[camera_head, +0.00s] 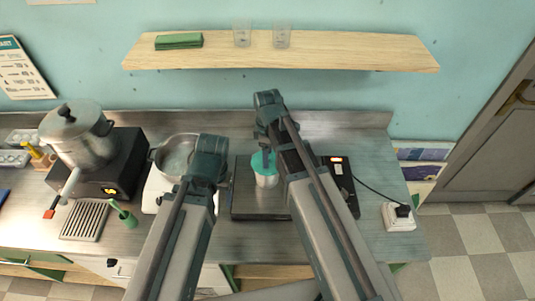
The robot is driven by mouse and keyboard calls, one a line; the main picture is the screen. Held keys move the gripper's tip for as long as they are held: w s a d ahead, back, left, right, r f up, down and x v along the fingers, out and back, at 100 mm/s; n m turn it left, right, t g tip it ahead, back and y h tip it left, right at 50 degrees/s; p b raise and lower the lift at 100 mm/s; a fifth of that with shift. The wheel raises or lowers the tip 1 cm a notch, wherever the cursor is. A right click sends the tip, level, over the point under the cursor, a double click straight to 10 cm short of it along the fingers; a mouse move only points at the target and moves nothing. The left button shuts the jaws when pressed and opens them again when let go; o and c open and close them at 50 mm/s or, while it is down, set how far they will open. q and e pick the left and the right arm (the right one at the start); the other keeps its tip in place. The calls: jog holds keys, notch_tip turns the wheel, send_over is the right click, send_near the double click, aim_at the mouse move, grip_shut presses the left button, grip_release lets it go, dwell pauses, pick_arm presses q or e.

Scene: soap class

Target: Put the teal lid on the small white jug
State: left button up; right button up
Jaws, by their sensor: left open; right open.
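The teal lid (258,162) sits at the top of the small white jug (267,180), seen from above. I cannot tell whether it is fully seated. The jug stands upright on a dark flat plate in the middle of the counter. My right gripper (267,155) is open and points down at the lid, its fingers beside or just above it; contact is unclear. My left gripper (222,182) is open and empty, left of the jug, with its fingers mostly hidden behind its own wrist.
A metal pot (182,158) stands left of my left arm, with a larger lidded pot (75,125) on a black unit farther left. A green brush (124,214) and a drain grate (86,221) lie in front. A white socket box (398,218) is at right; a shelf (330,54) hangs above.

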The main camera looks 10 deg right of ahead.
pick_arm(q)
notch_tip(320, 180, up, 14)
jog(key=p, duration=1.3)
jog(key=shift+p, duration=0.3)
pick_arm(e)
notch_tip(320, 180, up, 14)
pick_arm(q)
jog(key=shift+f, duration=0.15)
pick_arm(e)
jog(key=shift+f, duration=0.15)
pick_arm(q)
jog(key=shift+s, duration=0.1)
